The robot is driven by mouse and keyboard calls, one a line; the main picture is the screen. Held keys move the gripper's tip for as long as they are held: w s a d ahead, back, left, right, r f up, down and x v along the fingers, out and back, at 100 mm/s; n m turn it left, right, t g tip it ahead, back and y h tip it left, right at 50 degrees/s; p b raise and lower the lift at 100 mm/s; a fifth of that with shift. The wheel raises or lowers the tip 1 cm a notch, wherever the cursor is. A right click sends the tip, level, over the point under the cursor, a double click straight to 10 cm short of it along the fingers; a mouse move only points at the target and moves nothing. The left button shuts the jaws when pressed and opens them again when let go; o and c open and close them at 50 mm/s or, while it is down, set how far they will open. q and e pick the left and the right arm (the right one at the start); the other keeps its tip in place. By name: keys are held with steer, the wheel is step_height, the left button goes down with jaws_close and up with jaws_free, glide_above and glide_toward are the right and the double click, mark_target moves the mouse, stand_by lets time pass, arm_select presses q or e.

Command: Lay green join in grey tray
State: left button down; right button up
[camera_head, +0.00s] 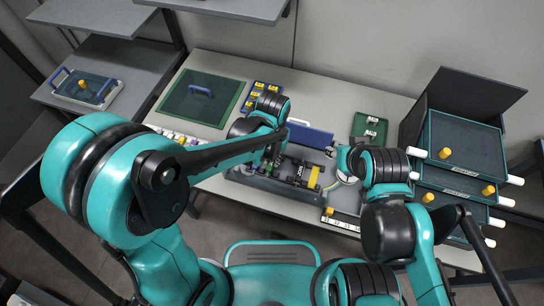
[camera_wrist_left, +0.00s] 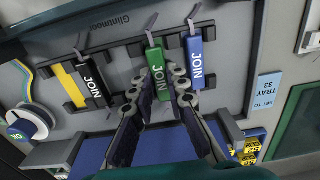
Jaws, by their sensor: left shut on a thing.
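The green join (camera_wrist_left: 158,85) is a narrow green bar with white "JOIN" lettering. In the left wrist view it lies between the fingers of my left gripper (camera_wrist_left: 158,82), which is shut on it, over the grey splicing unit (camera_wrist_left: 225,80). In the head view my left gripper (camera_head: 272,155) is at the left part of this unit; the join is mostly hidden there. My right gripper (camera_head: 343,158) is by the unit's right end; its fingers are too small to read. I cannot tell which thing is the grey tray.
A blue join (camera_wrist_left: 195,62) is right beside the green one; black (camera_wrist_left: 92,85) and yellow (camera_wrist_left: 70,85) bars lie to the left. A blue panel (camera_head: 310,137) stands behind the unit. A green tray (camera_head: 358,128) and a drawer rack (camera_head: 470,150) are to the right.

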arm_select(q)
steer(key=shift+f, duration=0.15)
steer(key=shift+f+b, duration=0.35)
steer(key=shift+b, duration=0.15)
steer(key=shift+f, duration=0.1)
steer(key=c, duration=1.4)
jaws_free()
